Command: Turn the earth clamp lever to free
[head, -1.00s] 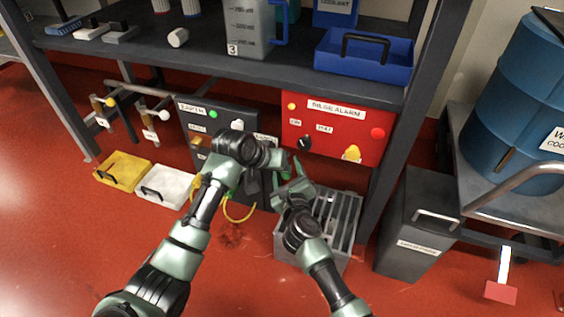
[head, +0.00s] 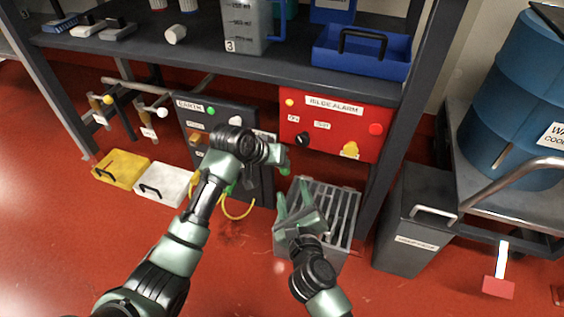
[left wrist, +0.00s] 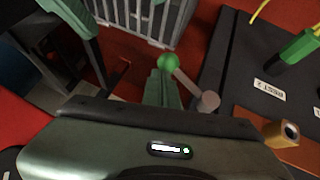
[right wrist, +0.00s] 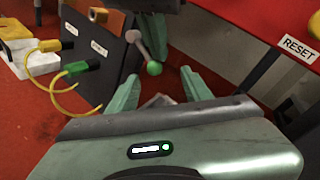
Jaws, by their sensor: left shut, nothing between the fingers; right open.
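The earth clamp lever is a grey arm with a green ball (left wrist: 168,62) at its end; the ball also shows in the right wrist view (right wrist: 154,68). Its pivot (right wrist: 132,36) is on the dark earth panel (head: 215,112), and in the right wrist view it slants down and right from there. My left gripper (head: 282,160) is shut and empty; its fingertips (left wrist: 165,78) are close to the ball, contact unclear. My right gripper (head: 294,198) is open and empty, below the left one; in its wrist view its fingers (right wrist: 160,88) straddle the line to the ball, apart from it.
The red bilge alarm box (head: 335,128) stands right of the earth panel. A grey slatted crate (head: 345,215) is on the floor beneath. Yellow leads with green plugs (right wrist: 82,66) hang at the panel. A shelf (head: 250,68) runs above; a rack post (head: 400,150) stands at right.

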